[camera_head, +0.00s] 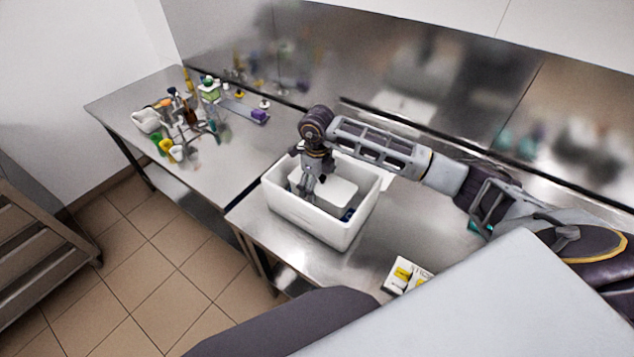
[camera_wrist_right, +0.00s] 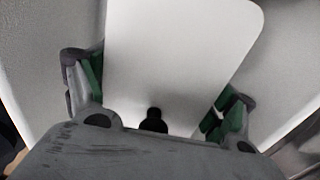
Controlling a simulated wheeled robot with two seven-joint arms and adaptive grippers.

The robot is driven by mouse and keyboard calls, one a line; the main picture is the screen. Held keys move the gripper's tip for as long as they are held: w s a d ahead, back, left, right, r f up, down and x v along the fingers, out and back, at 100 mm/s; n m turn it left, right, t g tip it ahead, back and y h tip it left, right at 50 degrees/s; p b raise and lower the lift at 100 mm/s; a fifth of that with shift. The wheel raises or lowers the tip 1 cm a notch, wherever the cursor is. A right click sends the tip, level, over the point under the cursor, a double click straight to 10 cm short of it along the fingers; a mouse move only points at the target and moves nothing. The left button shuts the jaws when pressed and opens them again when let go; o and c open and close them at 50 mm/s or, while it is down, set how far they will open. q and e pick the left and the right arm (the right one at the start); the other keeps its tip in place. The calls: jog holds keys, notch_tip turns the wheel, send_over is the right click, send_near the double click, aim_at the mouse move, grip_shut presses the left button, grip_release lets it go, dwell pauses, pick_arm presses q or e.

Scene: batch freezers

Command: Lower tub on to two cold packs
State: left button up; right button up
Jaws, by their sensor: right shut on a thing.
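A white tub (camera_head: 338,194) with a flat pale lid sits inside a larger white open box (camera_head: 317,222) on the steel counter. My right gripper (camera_head: 307,192) reaches down into the box at the tub's left side and is shut on the tub. In the right wrist view the tub's white top (camera_wrist_right: 180,60) lies between the two green-padded fingers (camera_wrist_right: 155,105). Dark blue cold packs (camera_head: 349,214) show in small part at the box's bottom, beside the tub. The tub hides most of them, so I cannot tell whether it touches them. My left gripper is not in view.
A small white and yellow box (camera_head: 405,275) lies on the counter's front edge. Several bottles and tools (camera_head: 180,125) stand on the left counter. The steel wall (camera_head: 400,70) is close behind my right arm. The box walls surround the tub closely.

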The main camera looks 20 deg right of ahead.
jog(key=shift+f+b, duration=0.55)
jog(key=shift+f, duration=0.25)
dwell(0.9)
jog(key=o, duration=1.4)
jog(key=shift+f, duration=0.1)
jog(key=shift+r, duration=0.2)
jog(key=shift+r+p, duration=2.8)
jog(key=shift+r, duration=2.6)
jog(key=shift+r+p, duration=0.45)
jog(key=shift+r, duration=2)
jog(key=shift+s, duration=0.1)
